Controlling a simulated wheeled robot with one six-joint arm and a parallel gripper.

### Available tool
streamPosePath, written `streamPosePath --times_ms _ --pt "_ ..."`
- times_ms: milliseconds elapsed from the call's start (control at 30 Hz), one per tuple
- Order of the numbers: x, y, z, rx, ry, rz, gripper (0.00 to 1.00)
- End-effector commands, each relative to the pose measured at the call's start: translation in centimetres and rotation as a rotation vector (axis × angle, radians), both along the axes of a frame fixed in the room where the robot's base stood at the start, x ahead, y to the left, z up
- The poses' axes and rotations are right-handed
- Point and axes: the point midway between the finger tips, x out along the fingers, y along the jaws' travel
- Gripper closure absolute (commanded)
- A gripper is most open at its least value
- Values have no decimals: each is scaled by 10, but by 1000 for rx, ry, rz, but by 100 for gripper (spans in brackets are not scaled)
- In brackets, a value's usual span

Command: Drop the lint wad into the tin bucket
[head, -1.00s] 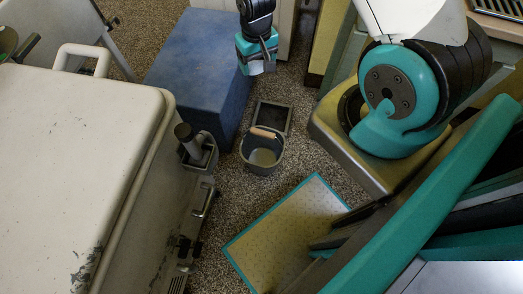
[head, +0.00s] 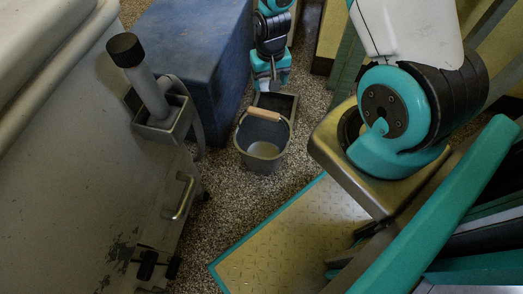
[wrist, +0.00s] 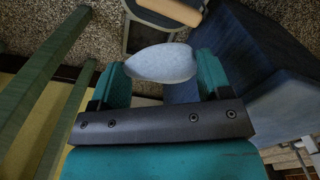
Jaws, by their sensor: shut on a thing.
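The tin bucket (head: 263,150) stands upright on the speckled floor in the head view, with a wooden grip on its handle. My gripper (head: 270,85) hangs just beyond the bucket's far rim. In the wrist view my gripper (wrist: 160,72) is shut on the pale grey-blue lint wad (wrist: 160,63), which sits between the teal fingers. In the head view the wad is small and hard to make out at the fingertips. The bucket's wooden grip (wrist: 172,10) and a bit of its rim show at the top of the wrist view. The bucket's inside looks empty.
A dark shallow tray (head: 277,103) lies on the floor just behind the bucket. A blue block (head: 190,60) stands to its left. A worn washer cabinet (head: 80,170) with a protruding post (head: 145,85) fills the left side.

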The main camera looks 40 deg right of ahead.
Motion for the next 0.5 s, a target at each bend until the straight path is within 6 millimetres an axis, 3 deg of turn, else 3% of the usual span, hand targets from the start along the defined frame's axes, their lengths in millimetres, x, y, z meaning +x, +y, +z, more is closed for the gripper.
streamPosePath --times_ms 500 --pt "0 0 -54 0 0 0 51"
